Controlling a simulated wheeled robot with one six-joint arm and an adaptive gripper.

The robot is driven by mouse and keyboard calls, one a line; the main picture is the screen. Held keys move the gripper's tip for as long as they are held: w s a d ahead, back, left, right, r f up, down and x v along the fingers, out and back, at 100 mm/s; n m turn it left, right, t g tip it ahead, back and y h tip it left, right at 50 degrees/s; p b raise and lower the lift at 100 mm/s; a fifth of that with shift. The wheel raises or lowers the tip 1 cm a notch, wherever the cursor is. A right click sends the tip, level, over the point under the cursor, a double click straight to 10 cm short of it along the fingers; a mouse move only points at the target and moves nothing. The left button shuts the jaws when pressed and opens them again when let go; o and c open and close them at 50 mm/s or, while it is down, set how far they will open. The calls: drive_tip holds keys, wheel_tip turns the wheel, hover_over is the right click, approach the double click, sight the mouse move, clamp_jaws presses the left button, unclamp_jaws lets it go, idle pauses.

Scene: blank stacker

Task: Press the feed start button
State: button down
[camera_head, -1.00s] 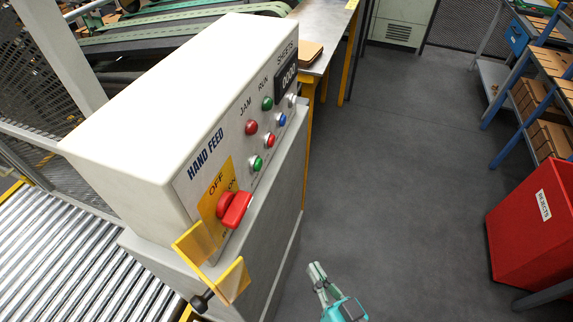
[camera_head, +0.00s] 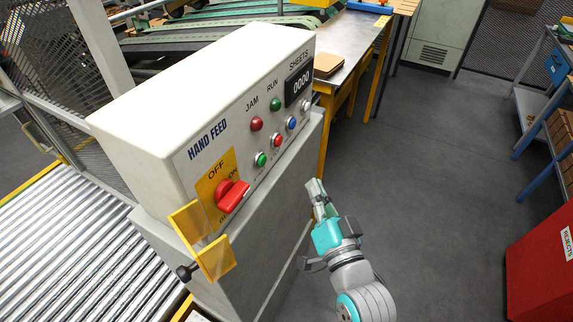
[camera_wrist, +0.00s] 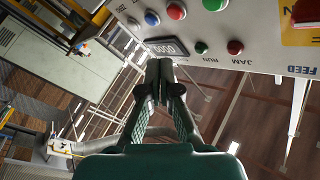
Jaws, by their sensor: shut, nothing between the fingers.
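The hand feed box (camera_head: 200,90) stands at the centre left in the head view. A green button (camera_head: 260,159) sits at the left end of its lower button row, its small label unreadable. It also shows at the top of the wrist view (camera_wrist: 215,3). Red (camera_head: 277,140), blue (camera_head: 291,123) and white (camera_head: 305,107) buttons follow it. Above are a red JAM lamp (camera_head: 256,124) and a green RUN lamp (camera_head: 275,104). My gripper (camera_head: 314,186) is shut and empty, right of the box and apart from the buttons. Its fingertips (camera_wrist: 160,66) show below the counter display in the wrist view.
The counter (camera_head: 299,84) reads 0000. A roller conveyor (camera_head: 70,250) lies left, a red rejects bin (camera_head: 540,265) right. Floor between is clear.

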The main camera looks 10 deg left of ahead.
sight(262, 161)
drive_tip(key=shift+w+d+r, duration=0.15)
drive_tip(key=shift+w+r, duration=0.05)
drive_tip(key=shift+r, duration=0.5)
drive_tip(key=w+a, duration=0.3)
drive_tip(key=a, duration=0.5)
drive_tip(key=shift+w+a, duration=0.1)
drive_tip(key=shift+a, duration=0.15)
idle(1.3)
drive_tip(key=shift+w+a, duration=0.1)
drive_tip(key=shift+a, duration=0.15)
